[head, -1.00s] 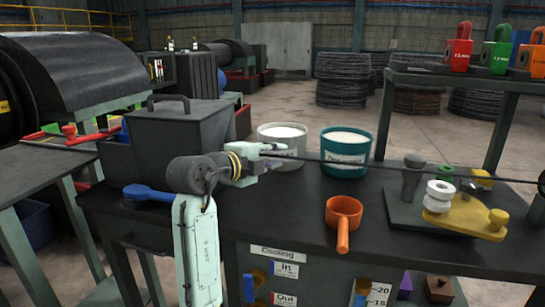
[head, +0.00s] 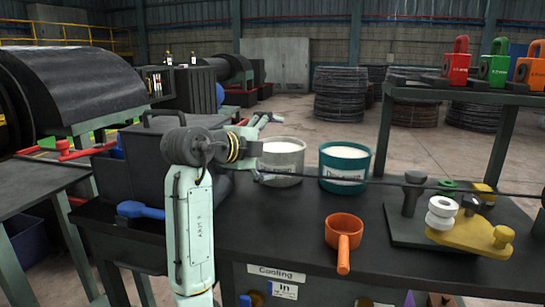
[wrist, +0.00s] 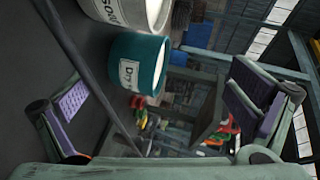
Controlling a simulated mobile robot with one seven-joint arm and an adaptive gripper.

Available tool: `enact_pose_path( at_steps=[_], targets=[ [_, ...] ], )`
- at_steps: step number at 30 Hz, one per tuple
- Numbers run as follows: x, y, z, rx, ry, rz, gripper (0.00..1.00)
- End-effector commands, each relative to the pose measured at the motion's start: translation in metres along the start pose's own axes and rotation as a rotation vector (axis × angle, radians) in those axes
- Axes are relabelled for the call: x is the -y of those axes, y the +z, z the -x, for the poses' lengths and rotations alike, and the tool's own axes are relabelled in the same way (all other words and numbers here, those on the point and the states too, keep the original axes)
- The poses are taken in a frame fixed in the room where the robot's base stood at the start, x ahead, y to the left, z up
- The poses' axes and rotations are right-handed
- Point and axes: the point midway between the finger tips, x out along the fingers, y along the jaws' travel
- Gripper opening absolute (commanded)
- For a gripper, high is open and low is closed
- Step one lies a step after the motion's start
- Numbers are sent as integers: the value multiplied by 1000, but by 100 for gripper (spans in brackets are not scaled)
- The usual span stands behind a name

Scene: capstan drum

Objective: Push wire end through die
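A dark wire (head: 400,183) runs from the right edge across the bench to my gripper (head: 268,147), beside a dark box with a handle (head: 150,160). In the wrist view the wire (wrist: 88,78) passes between my widely spread fingers, nearer the left one; my gripper (wrist: 160,105) is open and does not grip it. In the head view the wire passes close to the lower finger; I cannot tell if they touch. The wire end and the die's hole are not clearly visible near the box and my arm.
A white bucket (head: 282,162) and a teal bucket (head: 344,170) stand behind the wire. An orange ladle (head: 343,235) lies in front of it. A yellow roller fixture (head: 470,236) is at right. A blue-handled tool (head: 140,210) lies at left. Coloured labelled blocks stand on the shelf (head: 455,95).

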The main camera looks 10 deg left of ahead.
Motion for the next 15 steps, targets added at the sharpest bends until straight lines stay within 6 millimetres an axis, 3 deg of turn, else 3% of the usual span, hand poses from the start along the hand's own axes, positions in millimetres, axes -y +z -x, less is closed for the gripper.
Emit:
enact_pose_path(
  at_steps=[1, 4, 5, 15],
  targets=[
    [40, -9, 21, 5, -95, -31, 78],
    [40, -9, 22, 6, -96, -31, 78],
    [12, -2, 6, -1, -15, -4, 78],
    [9, -2, 22, -1, -15, -5, 65]
  ],
)
